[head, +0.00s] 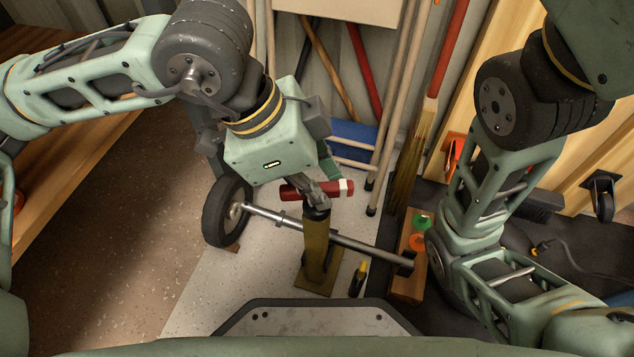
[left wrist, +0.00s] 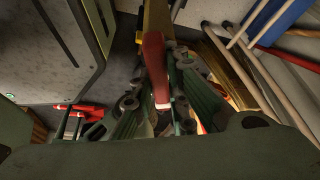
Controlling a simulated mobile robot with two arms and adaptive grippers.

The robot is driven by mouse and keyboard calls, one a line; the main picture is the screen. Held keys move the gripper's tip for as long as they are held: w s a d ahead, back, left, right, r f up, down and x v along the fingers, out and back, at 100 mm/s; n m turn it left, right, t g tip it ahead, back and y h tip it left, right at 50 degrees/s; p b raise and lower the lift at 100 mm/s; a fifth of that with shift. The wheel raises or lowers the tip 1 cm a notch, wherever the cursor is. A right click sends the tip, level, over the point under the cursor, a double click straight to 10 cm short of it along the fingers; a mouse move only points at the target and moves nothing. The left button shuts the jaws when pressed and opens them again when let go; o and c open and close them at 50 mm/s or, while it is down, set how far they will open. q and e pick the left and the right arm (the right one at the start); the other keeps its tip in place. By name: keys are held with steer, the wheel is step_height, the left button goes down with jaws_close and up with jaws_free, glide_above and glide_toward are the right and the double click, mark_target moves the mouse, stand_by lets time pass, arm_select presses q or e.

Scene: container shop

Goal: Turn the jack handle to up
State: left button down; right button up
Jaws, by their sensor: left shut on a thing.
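The jack (head: 316,250) is an olive-brown upright post on a flat base plate, standing on the pale floor sheet. Its red handle (head: 298,192) with a pale end lies roughly level across the post's top. My left gripper (head: 318,197) reaches down from the upper left and is shut on the handle. In the left wrist view, the red handle (left wrist: 153,62) runs between the green fingers, with part of the jack post (left wrist: 156,18) beyond it. The exact contact is partly hidden by the fingers. My right arm shows at the right, but its gripper does not.
A metal axle (head: 365,247) passes close by the jack post, from a black wheel (head: 222,212) to a wooden block (head: 408,284). A small dark bottle (head: 357,280) stands right of the jack. Brooms and poles (head: 405,90) lean behind. Open floor (head: 130,220) lies left.

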arm_select(q)
steer(key=c, duration=1.7)
jaws_free()
steer(key=v, duration=1.2)
